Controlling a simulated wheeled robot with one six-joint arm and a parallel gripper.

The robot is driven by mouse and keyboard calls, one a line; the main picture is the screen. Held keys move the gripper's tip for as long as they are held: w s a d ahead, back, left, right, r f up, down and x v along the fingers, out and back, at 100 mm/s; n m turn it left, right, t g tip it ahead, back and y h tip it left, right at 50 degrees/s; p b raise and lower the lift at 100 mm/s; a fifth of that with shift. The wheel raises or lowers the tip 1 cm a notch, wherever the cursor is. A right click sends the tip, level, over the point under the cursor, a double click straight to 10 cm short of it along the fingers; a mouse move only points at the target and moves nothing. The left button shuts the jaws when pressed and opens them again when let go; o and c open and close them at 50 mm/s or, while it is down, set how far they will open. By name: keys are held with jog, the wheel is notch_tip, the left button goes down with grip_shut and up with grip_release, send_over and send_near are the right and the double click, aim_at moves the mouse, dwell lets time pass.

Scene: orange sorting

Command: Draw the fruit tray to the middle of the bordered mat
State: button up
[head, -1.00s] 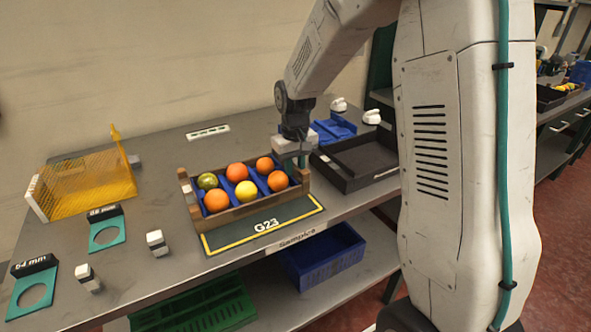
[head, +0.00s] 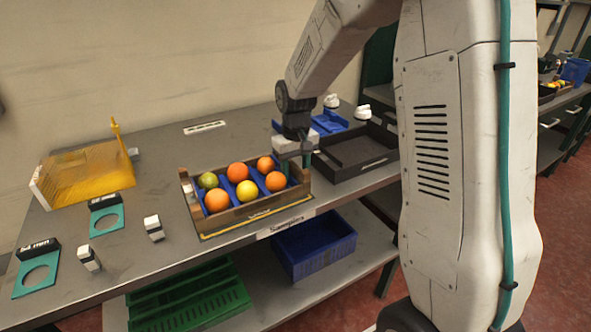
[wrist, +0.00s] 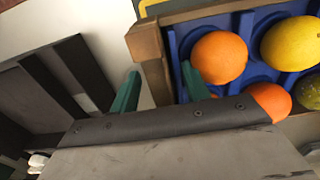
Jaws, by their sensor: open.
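The fruit tray (head: 252,213) is a wooden crate with a blue divided insert. It holds several fruits: oranges, a yellow one (head: 246,191) and a green one (head: 208,181). It stands over the dark green mat (head: 258,224), hiding most of it; the mat's yellow front border shows along the tray's front. How the tray sits against the back border is hidden. My gripper (head: 297,160) is at the tray's right end. In the wrist view, the open teal fingers of my gripper (wrist: 160,84) stand on either side of the wooden end wall (wrist: 152,62), with gaps visible.
A black tray (head: 355,152) stands just right of my gripper, with a blue holder (head: 328,122) behind it. A yellow mesh guard (head: 85,174) and teal ring gauges (head: 106,220) lie at left. The table's front edge is close before the mat.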

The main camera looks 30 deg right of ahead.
notch_tip(320, 180, up, 8)
jog(key=shift+f, duration=0.1)
dwell(0.4)
dwell(0.5)
